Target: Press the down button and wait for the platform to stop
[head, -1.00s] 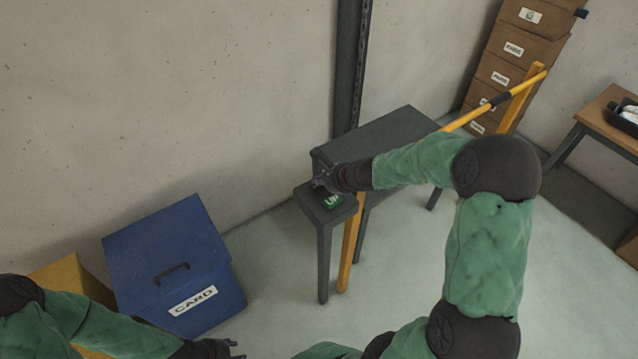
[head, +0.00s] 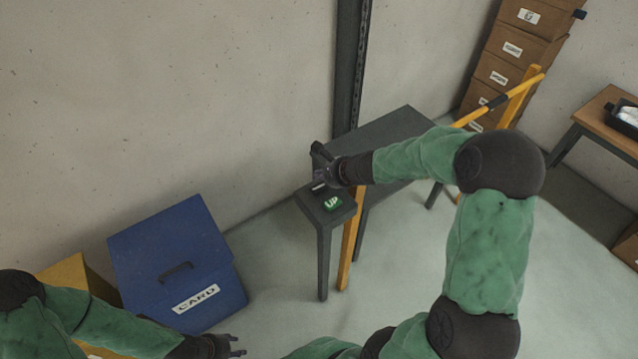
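A small dark button stand (head: 323,226) carries a green button marked UP (head: 332,203). The down button is not visible; my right gripper covers the back of the stand top. My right gripper (head: 317,168) is over that back part, fingers spread and empty, with a pale strip by its lower finger. I cannot tell whether it touches the stand. The dark grey platform (head: 395,130) is level behind the stand, against a dark upright mast (head: 349,70). My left gripper (head: 238,346) is open and empty at the bottom edge, apart from the stand.
A blue box labelled CARD (head: 205,255) stands on the floor at left, beside a yellow box (head: 80,280). A yellow rail (head: 515,95) stands right of the platform. Stacked brown boxes (head: 512,50) and a wooden table (head: 590,118) are at right. Floor before the stand is clear.

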